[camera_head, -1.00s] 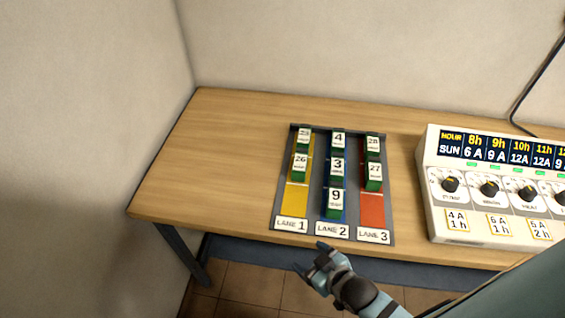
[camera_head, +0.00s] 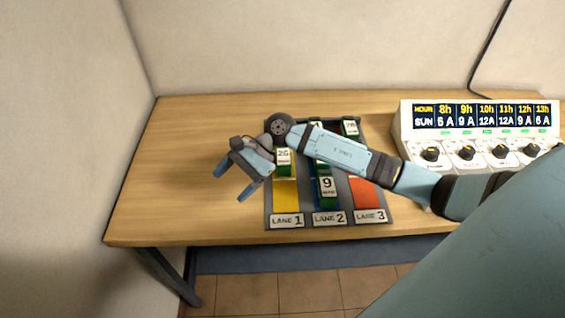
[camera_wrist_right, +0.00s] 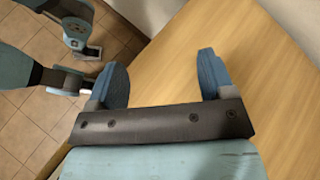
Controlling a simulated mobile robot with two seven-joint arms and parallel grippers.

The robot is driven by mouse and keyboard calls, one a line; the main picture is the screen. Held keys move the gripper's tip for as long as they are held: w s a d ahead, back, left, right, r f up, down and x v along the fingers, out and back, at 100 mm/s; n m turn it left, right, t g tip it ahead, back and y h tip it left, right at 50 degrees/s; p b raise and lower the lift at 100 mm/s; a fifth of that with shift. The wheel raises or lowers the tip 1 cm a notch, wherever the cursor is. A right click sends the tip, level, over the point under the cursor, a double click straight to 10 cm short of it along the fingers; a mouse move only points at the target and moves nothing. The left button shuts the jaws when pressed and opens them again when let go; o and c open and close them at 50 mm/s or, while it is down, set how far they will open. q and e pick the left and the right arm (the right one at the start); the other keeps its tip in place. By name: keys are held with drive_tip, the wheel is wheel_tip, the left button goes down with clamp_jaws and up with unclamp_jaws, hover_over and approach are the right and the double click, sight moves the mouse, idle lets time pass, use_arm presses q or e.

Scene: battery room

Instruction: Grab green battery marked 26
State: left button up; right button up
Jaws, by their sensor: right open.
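The green battery marked 26 (camera_head: 284,169) stands in the yellow lane 1 of the dark rack (camera_head: 269,210), its white label facing up. My right gripper (camera_head: 233,184) is open and empty above the table, just left of the rack and of battery 26. Its forearm crosses over the rack and hides the far end of lane 1 and the middle of lanes 2 and 3. The right wrist view shows the two blue fingers (camera_wrist_right: 162,66) apart with only bare table beyond them. My left gripper is not seen in the head view.
Battery 9 (camera_head: 327,190) stands near the front of lane 2. Battery 28 (camera_head: 350,127) shows at the back of lane 3. A white control panel with knobs (camera_head: 480,153) stands at the right. The wooden table (camera_head: 165,190) is clear at left; walls rise behind and left.

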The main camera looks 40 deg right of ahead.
drive_tip(key=w+d+n+h, duration=0.5)
drive_tip(key=d+h, duration=0.2)
drive_tip(key=d, duration=0.4)
drive_tip(key=n+h, duration=0.2)
drive_tip(key=h, duration=0.2)
hover_over(283, 153)
drive_tip(key=shift+t, duration=0.3)
drive_tip(key=f, duration=0.4)
drive_tip(key=shift+s+f, duration=0.3)
drive_tip(key=shift+f, duration=0.05)
drive_tip(key=shift+w+f+p, duration=0.2)
drive_tip(key=shift+f+p, duration=0.6)
drive_tip(key=shift+f, duration=1.9)
drive_tip(key=c, duration=1.2)
drive_tip(key=shift+c, duration=0.9)
drive_tip(key=shift+w+r, duration=0.1)
